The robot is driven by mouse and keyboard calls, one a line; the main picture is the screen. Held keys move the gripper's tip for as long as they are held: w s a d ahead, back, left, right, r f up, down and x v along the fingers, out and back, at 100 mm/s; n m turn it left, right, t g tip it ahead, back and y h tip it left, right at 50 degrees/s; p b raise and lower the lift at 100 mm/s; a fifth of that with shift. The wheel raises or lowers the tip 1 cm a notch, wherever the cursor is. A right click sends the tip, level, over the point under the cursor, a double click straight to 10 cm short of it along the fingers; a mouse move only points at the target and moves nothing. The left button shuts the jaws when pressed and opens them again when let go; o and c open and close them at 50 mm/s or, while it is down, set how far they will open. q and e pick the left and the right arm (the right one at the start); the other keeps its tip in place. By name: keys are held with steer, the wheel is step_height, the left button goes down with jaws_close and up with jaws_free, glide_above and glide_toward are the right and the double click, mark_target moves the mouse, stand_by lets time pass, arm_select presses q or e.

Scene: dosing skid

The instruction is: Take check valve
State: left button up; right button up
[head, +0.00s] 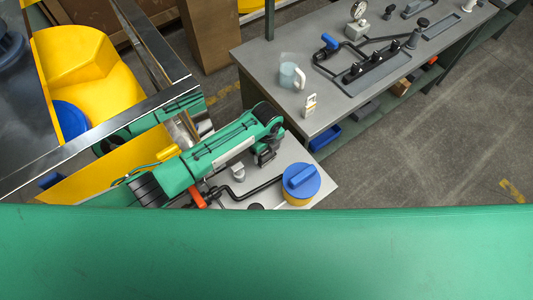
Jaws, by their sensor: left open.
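I cannot pick out the check valve for certain. A small grey fitting (237,172) stands on the near light-grey bench top (315,178), below my left forearm, and I cannot tell whether it is the valve. My left gripper (266,156) is at the end of the green arm, over the back of this bench top, just right of the grey fitting and apart from it. Its dark fingers are small in view; it is open and I see nothing held. The arm hides part of the bench. My right gripper is not in view.
A blue-topped yellow container (301,183) stands at the near bench's right corner, beside black piping (248,190). The far bench (270,62) carries a clear jug (291,76), a white tag (309,105), a blue-handled valve (329,43), a gauge (358,10) and a black manifold (372,66).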

arm_select(q)
steer(key=shift+f, duration=0.3)
steer(key=shift+c, duration=0.4)
steer(key=c, duration=1)
steer(key=shift+r, duration=0.1)
steer(key=shift+c, duration=0.2)
